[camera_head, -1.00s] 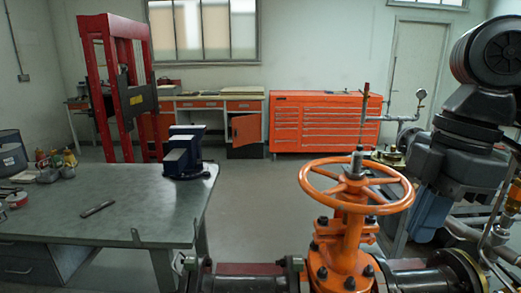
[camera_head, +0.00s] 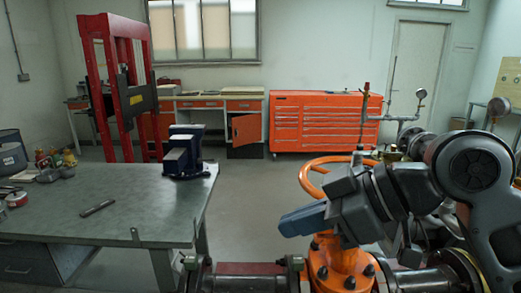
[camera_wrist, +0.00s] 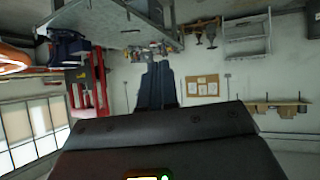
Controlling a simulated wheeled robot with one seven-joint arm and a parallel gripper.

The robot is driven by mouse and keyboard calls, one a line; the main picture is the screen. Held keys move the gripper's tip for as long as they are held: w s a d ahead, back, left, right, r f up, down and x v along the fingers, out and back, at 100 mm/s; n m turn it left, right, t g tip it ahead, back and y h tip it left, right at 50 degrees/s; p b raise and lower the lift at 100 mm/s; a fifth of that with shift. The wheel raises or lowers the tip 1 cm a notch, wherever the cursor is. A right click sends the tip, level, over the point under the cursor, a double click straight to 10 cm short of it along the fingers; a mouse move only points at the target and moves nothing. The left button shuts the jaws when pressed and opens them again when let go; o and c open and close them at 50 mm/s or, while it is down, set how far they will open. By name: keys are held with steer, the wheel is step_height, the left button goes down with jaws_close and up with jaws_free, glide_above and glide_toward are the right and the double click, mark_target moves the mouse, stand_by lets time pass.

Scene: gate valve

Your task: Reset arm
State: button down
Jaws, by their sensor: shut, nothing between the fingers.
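The orange gate valve (camera_head: 345,258) stands at the lower right of the head view on a dark pipe. Its handwheel (camera_head: 309,175) is largely hidden behind my arm, with only the left and upper rim showing. My gripper (camera_head: 283,225) is in front of the valve in that view, its blue-grey fingers pointing left and slightly down. The fingers are shut and empty. In the wrist view the closed fingers (camera_wrist: 157,68) point away from the camera into the room, and nothing is between them.
A grey workbench (camera_head: 110,210) with a blue vise (camera_head: 183,155) stands on the left. A red press (camera_head: 118,80) and an orange tool cabinet (camera_head: 325,122) are behind. Pipework with a gauge (camera_head: 421,94) is at right. The floor between bench and valve is clear.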

steer(key=s+f+m+t, duration=0.3)
steer(key=f+m+t, duration=0.7)
steer(key=m, duration=0.3)
steer(key=s+d+f+m+t+h, duration=0.1)
steer(key=s+d+f+m+h, duration=0.5)
steer(key=s+f, duration=0.4)
steer(key=s+d+n+h, duration=0.1)
steer(key=s+d, duration=0.2)
steer(key=s, duration=0.4)
steer(key=s+d+r+n+h, duration=0.1)
steer(key=s+d+n+h, duration=0.1)
steer(key=s, duration=0.6)
steer(key=s+d+n+h+b, duration=0.1)
steer(key=s+d, duration=0.4)
steer(key=s, duration=0.3)
steer(key=shift+s+r, duration=0.2)
